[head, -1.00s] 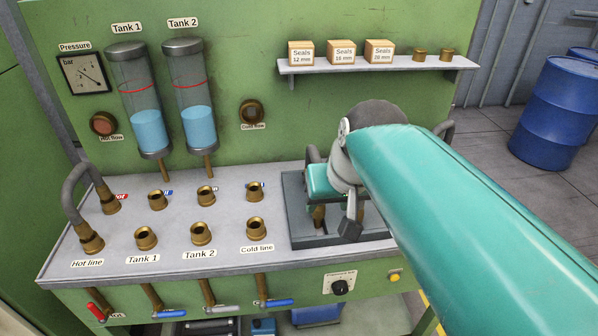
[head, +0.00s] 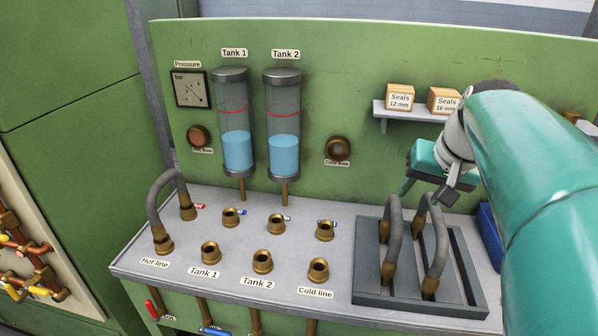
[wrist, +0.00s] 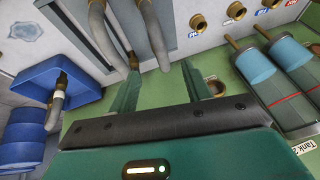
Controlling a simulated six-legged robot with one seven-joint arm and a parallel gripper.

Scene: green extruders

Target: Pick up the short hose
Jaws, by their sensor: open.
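Two grey hoses with brass ends stand as upright arches in the dark rack (head: 372,297), a left one (head: 393,235) and a right one (head: 437,245). I cannot tell for sure which hose is the short one. Both also show at the top of the wrist view, the left hose (wrist: 153,30) and the right hose (wrist: 97,22). My gripper (head: 424,190) is open, above the rack's back edge near the green panel. Another hose end (wrist: 57,100) shows in a blue bin.
A hose (head: 163,200) arches over the hot line at the left. Brass sockets (head: 262,262) stand between it and the rack. The blue bin (head: 489,237) is right of the rack, partly behind my arm. A shelf (head: 408,114) with seal boxes hangs above.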

